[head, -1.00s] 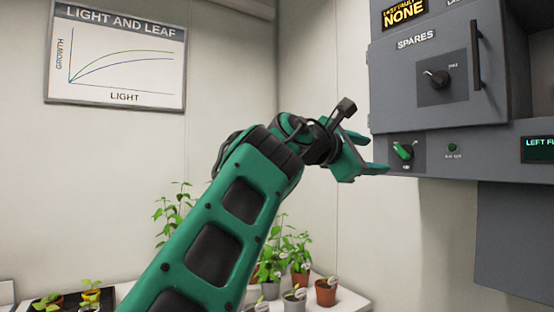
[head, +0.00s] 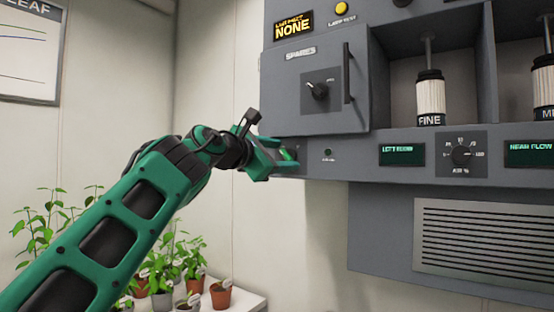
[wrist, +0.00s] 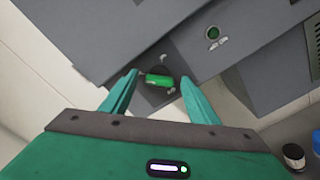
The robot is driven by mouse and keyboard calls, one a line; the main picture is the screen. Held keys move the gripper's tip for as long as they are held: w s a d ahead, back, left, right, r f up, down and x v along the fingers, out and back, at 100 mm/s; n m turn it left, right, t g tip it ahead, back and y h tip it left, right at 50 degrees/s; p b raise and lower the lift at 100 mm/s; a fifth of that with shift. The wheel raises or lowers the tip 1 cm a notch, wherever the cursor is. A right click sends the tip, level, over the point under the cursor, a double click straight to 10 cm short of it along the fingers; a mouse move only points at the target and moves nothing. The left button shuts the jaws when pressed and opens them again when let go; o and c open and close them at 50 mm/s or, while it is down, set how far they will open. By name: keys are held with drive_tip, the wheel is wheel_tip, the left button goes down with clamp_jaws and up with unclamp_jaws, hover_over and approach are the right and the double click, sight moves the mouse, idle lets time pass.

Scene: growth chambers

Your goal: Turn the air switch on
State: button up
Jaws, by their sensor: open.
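The air switch (wrist: 160,79) is a green-handled rotary knob on a dark plate at the lower left of the grey cabinet. In the wrist view it sits between and just beyond the two fingertips of my gripper (wrist: 158,88). In the head view my gripper (head: 285,160) is in front of the switch (head: 288,153), and its fingers partly hide it. The fingers are open, one on each side of the knob. I cannot tell whether they touch it. The switch's labels are not readable.
A small green lamp (head: 327,152) is right of the switch. The spares door (head: 285,100) with its black knob (head: 317,90) is above. An air % dial (head: 462,155) and displays (head: 402,154) are further right. Potted plants (head: 221,295) stand below left.

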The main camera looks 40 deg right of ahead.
drive_tip(key=shift+w+d, duration=0.15)
drive_tip(key=shift+d, duration=0.25)
drive_tip(key=shift+c, duration=0.3)
drive_tip(key=c, duration=1)
drive_tip(key=shift+a, duration=0.2)
drive_tip(key=shift+d, duration=0.15)
